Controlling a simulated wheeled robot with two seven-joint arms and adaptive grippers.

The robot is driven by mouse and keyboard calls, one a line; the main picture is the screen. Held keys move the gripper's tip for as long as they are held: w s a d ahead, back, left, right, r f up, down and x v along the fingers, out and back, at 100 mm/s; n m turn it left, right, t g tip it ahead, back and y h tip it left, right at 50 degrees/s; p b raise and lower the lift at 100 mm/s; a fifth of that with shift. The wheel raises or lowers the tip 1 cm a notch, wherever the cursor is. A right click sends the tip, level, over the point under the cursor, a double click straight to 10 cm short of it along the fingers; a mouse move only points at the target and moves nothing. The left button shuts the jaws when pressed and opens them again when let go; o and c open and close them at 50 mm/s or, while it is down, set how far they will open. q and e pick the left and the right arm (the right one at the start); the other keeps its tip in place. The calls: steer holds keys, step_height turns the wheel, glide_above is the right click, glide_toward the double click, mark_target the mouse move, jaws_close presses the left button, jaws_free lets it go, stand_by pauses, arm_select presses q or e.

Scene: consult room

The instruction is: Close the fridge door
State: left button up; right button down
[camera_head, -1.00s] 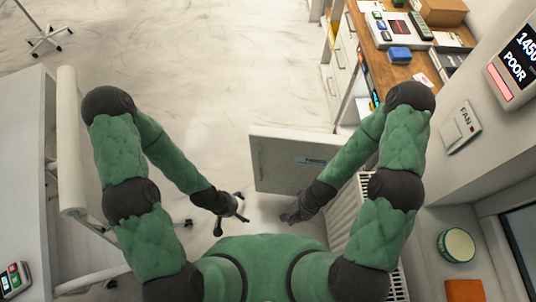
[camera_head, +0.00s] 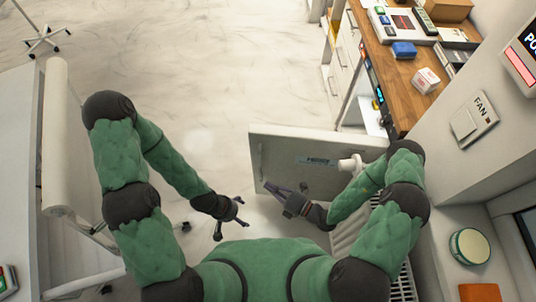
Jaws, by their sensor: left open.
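The fridge door (camera_head: 285,145) is a pale grey-white panel standing open in the lower middle, with a dark label on its face and a slim handle near its left edge. My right gripper (camera_head: 270,187) overlaps the lower left part of the door in this view. Its fingers point up and left, close together; I cannot tell whether they touch the door or how far apart they are. My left gripper (camera_head: 230,218) is open and empty, to the left of the door and apart from it. The fridge's interior is not clearly visible.
A wooden counter (camera_head: 398,78) with boxes and devices runs along the upper right. A white radiator (camera_head: 400,285) and sill lie at the lower right. A pale couch (camera_head: 22,170) stands at the left. Open floor (camera_head: 200,70) lies beyond the door.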

steer(key=w+d+f+m+t+h, duration=0.3)
steer(key=w+d+m+t+h, duration=0.1)
steer(key=d+m, duration=0.15)
steer(key=shift+m, duration=0.25)
steer(key=b+x, duration=0.1)
steer(key=x, duration=0.3)
steer(key=w+d+b+x, duration=0.1)
steer(key=x, duration=0.3)
steer(key=d+b+x, duration=0.1)
steer(key=x, duration=0.4)
steer(key=shift+w+d+r+b, duration=0.1)
steer(key=shift+w+b, duration=0.15)
steer(key=shift+b, duration=0.1)
steer(key=shift+w, duration=0.1)
